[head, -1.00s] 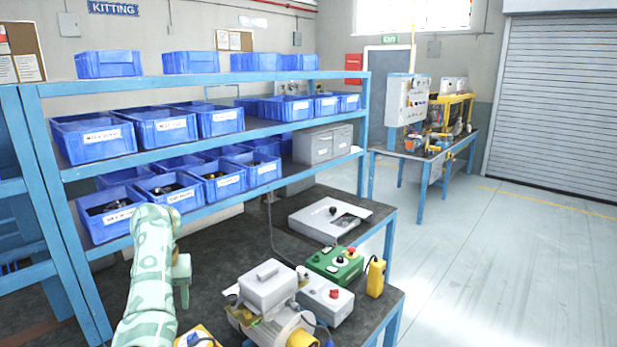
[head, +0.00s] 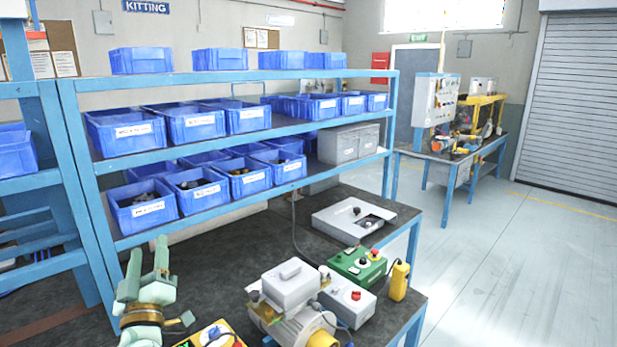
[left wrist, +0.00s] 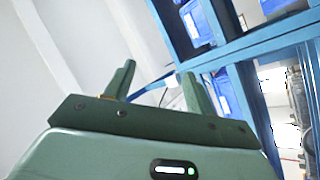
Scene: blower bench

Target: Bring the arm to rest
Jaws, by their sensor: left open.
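My left gripper (head: 147,270) is at the lower left of the head view, fingers pointing up, in front of the blue shelf rack. Its two fingers stand apart with nothing between them. It also shows in the left wrist view (left wrist: 158,95), open and empty, with the rack and blue bins beyond it. My right gripper is in neither view.
The dark bench (head: 235,255) holds a blower (head: 300,318), a green control box (head: 357,265), a grey box with a red button (head: 347,300) and a yellow pendant (head: 399,281). The blue rack (head: 240,143) carries several blue bins. Open floor (head: 540,265) lies right.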

